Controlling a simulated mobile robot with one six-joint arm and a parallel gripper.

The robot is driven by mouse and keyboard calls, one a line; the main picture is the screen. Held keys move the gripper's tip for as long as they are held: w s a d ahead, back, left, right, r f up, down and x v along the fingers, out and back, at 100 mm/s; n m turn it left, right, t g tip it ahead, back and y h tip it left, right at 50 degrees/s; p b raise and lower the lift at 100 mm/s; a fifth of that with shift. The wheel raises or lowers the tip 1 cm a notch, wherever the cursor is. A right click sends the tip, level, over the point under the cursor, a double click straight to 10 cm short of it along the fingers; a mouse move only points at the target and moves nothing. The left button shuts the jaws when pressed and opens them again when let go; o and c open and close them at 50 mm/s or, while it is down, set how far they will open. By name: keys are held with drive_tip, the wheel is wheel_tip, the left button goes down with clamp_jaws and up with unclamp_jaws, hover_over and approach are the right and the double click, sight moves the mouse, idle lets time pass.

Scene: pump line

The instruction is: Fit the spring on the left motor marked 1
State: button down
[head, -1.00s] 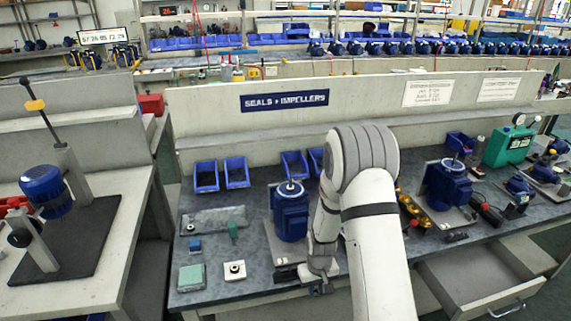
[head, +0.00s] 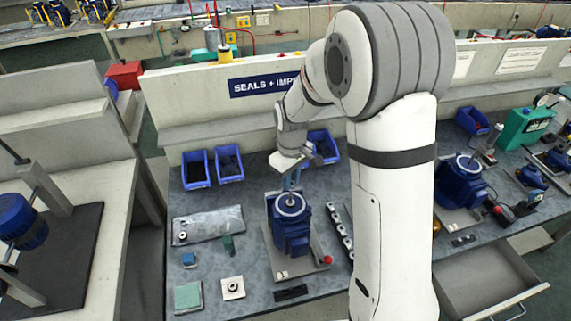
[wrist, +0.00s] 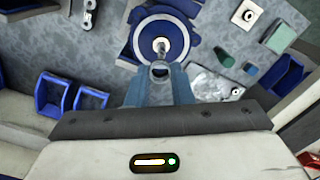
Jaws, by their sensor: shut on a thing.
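The left blue motor (head: 291,232) stands upright on a grey plate on the bench, with a pale round top face and a short shaft. It also shows in the wrist view (wrist: 140,35), its shaft pointing toward my gripper. My gripper (head: 291,184) is just above and behind the motor's top in the head view. In the wrist view its fingers (wrist: 160,78) are shut on a small dark, ring-shaped thing (wrist: 160,71), likely the spring, close to the shaft tip. The fingers hide most of it, and contact with the shaft cannot be told.
Blue bins (head: 196,169) stand behind the motor. A grey tray (head: 208,226), small blocks and a square plate with a ring (head: 232,288) lie to the left. A narrow parts rack (head: 338,229) is close on the right. A second blue motor (head: 460,182) stands beyond my arm.

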sight(290, 202)
drive_tip(key=shift+w+f, duration=0.1)
drive_tip(key=shift+f, duration=0.05)
drive_tip(key=shift+f+b, duration=0.4)
wheel_tip(290, 202, down, 5)
drive_tip(key=b, duration=0.3)
drive_tip(key=shift+f, duration=0.2)
drive_tip(key=shift+s+b, duration=0.25)
drive_tip(key=shift+b, duration=0.3)
idle(0.9)
drive_tip(key=shift+c, duration=0.4)
unclamp_jaws()
idle(0.6)
idle(0.3)
